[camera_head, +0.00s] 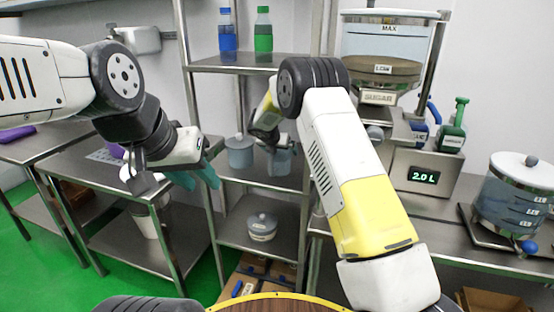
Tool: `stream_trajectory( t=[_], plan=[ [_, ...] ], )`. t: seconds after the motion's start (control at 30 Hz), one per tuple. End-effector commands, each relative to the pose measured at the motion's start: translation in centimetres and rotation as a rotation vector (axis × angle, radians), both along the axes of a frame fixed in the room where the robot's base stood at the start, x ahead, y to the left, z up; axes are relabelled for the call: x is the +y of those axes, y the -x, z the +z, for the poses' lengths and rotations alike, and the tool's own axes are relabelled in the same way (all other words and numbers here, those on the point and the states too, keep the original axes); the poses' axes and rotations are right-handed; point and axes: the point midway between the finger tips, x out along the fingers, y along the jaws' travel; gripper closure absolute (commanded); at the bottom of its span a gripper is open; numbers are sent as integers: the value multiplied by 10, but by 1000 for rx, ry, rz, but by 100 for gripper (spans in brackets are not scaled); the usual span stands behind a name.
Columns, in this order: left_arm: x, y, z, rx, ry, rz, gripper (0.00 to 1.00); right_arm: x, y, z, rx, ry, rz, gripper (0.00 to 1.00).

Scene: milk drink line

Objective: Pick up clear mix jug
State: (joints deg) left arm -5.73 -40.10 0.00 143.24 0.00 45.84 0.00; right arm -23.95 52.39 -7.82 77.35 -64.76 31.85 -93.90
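Two bluish-grey see-through vessels stand on the middle shelf of the metal rack in the head view. One jug (240,153) is at the left, and another jug (279,163) is to its right, partly covered by my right gripper (276,146). I cannot tell which is the clear mix jug. My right gripper is at the top of the right-hand vessel; its fingers are too hidden to show whether they grip it.
A large lidded clear tank (515,195) stands at the right, near a dispenser reading 2.0 L (423,175). Blue (227,42) and green (263,42) bottles stand on the top shelf. A lidded pot (262,227) is on the lower shelf. Metal tables are at left.

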Motion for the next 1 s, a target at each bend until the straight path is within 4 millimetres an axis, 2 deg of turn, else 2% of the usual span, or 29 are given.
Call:
stream_trajectory(
  t=[0.13,0.17,0.57,0.87,1.0],
  plan=[
    [0,0,0,0,0,0,64,0,0,0,0,0,0,0],
    [0,0,0,0,0,0,64,0,0,0,0,-1,-1,4],
    [0,0,0,0,0,0,64,0,0,0,0,-1,-1,82],
    [0,0,0,0,0,0,64,0,0,4,-4,-1,-1,83],
    [0,0,0,0,0,0,64,0,0,11,-4,-2,-2,83]
  ],
)
